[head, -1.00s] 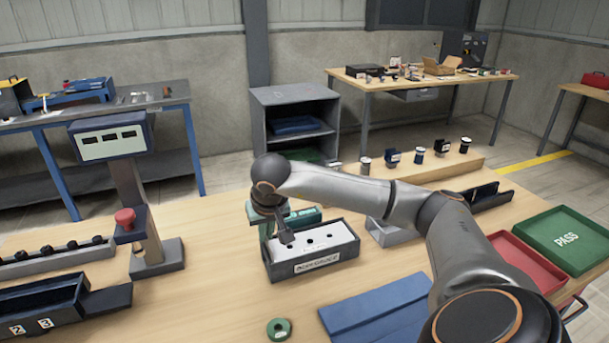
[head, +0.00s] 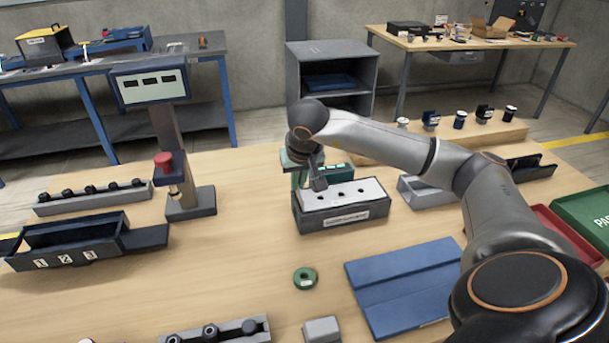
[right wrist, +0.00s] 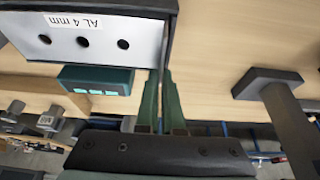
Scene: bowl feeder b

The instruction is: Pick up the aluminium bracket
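A pale grey plate with three holes (head: 366,192), which I take for the aluminium bracket, sits in the top of a dark box with a label on its front (head: 318,219). In the right wrist view the plate (right wrist: 100,45) carries a label reading "AL 4 mm". My right gripper (right wrist: 162,85) has green fingers close together, with a narrow gap, beside the box's end wall. I cannot tell whether they touch or hold anything. In the head view it is largely hidden by its own wrist at the box's left end. My left gripper is not in view.
A teal unit (right wrist: 95,80) stands close behind the box. A stand with a red knob (head: 163,160) is to its left. A green ring (head: 305,278) and a blue mat (head: 405,280) lie in front. A grey tray-like part (head: 425,192) is to the right.

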